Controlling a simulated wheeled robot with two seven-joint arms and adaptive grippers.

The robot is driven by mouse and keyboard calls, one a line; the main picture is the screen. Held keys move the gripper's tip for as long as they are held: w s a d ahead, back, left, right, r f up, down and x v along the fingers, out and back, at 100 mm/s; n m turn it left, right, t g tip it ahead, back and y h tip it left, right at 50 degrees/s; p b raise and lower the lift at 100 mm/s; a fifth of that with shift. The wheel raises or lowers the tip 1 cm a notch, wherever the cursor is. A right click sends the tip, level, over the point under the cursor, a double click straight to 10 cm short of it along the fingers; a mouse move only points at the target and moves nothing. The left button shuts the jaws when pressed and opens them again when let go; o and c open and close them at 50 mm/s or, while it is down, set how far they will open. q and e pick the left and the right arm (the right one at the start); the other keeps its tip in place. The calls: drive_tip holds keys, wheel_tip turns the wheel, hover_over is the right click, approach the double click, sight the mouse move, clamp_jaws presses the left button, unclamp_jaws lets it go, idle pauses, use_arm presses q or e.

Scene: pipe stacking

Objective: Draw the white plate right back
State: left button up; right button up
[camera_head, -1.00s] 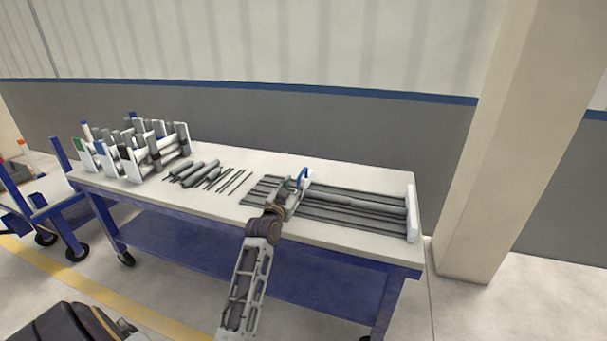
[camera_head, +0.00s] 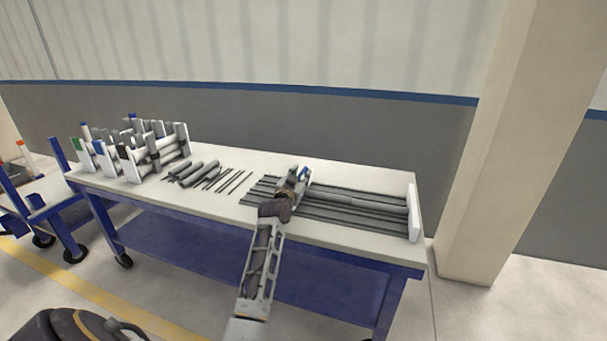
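The white plate (camera_head: 307,176) stands across the grooved dark rack (camera_head: 345,221) on the table, at the rack's left part. It is mostly hidden behind my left gripper (camera_head: 299,175). A bit of blue, the handle by the plate, shows at the gripper's tip. My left gripper is at the plate and handle, seen from behind, and its fingers are too small and covered to show whether they are open or shut. A long grey pipe (camera_head: 375,206) lies in the rack to the right of the plate. My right gripper is not in view.
A white end plate (camera_head: 413,213) closes the rack's right end. Several short pipes and thin rods (camera_head: 200,173) lie left of the rack. A white stand with grey pipes (camera_head: 130,152) is at the table's left end. A pillar (camera_head: 500,150) stands to the right.

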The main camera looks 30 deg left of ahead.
sight(305, 169)
use_arm(q)
drive_tip(key=shift+b+x, duration=0.35)
drive_tip(key=shift+x, duration=0.95)
drive_tip(key=shift+w+a, duration=0.15)
drive_tip(key=shift+w, duration=0.4)
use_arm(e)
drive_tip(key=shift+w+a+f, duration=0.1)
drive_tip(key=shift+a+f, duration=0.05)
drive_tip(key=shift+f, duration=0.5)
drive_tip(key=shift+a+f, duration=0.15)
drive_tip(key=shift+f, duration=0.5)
use_arm(q)
drive_tip(key=c, duration=0.6)
drive_tip(key=shift+r, duration=0.1)
clamp_jaws()
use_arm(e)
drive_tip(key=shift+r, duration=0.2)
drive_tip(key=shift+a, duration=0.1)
